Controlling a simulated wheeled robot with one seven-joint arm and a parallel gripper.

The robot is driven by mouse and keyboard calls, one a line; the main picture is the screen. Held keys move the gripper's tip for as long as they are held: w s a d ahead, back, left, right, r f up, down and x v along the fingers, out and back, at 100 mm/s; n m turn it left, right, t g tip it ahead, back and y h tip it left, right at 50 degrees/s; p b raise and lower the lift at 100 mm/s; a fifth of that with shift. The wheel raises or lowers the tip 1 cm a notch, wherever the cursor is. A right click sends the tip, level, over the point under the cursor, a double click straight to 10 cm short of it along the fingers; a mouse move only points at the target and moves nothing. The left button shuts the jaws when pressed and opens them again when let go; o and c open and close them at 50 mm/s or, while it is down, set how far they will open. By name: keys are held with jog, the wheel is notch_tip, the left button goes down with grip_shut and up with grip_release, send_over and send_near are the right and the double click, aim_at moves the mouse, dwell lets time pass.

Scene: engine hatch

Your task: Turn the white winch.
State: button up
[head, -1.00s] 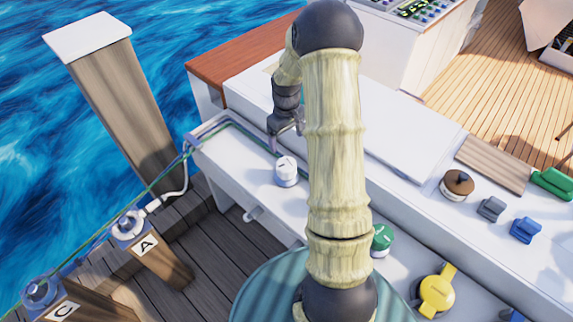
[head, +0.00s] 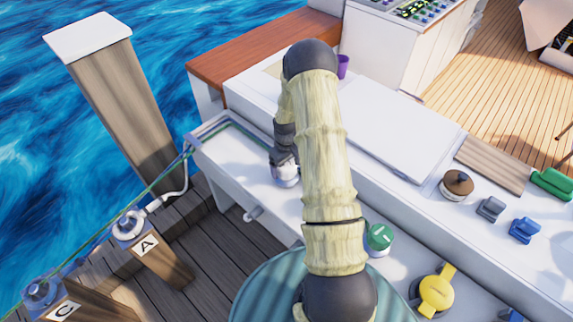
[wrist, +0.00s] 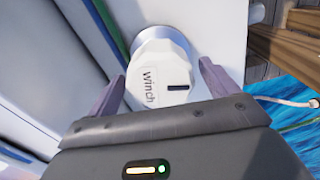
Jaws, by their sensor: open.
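The white winch (head: 286,176) stands on the white side deck, left of my arm in the head view. My gripper hides its upper part there. In the wrist view the winch (wrist: 160,73) shows its faceted white knob, marked "winch", with a dark slot. My gripper (wrist: 162,84) is open, with one finger on each side of the knob. A gap shows on the right side; on the left I cannot tell whether the finger touches. In the head view my gripper (head: 284,160) is right over the winch.
A purple cup (head: 343,66) stands behind my arm. Wooden posts and the dock lie at left.

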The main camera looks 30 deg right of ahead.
jog(key=shift+c, duration=0.5)
jog(key=c, duration=0.9)
jog(key=shift+m, duration=0.4)
jog(key=m, duration=0.4)
jog(key=shift+d, duration=0.1)
jog(key=shift+r+m, duration=0.1)
jog(key=shift+m, duration=1.6)
jog(key=o, duration=1)
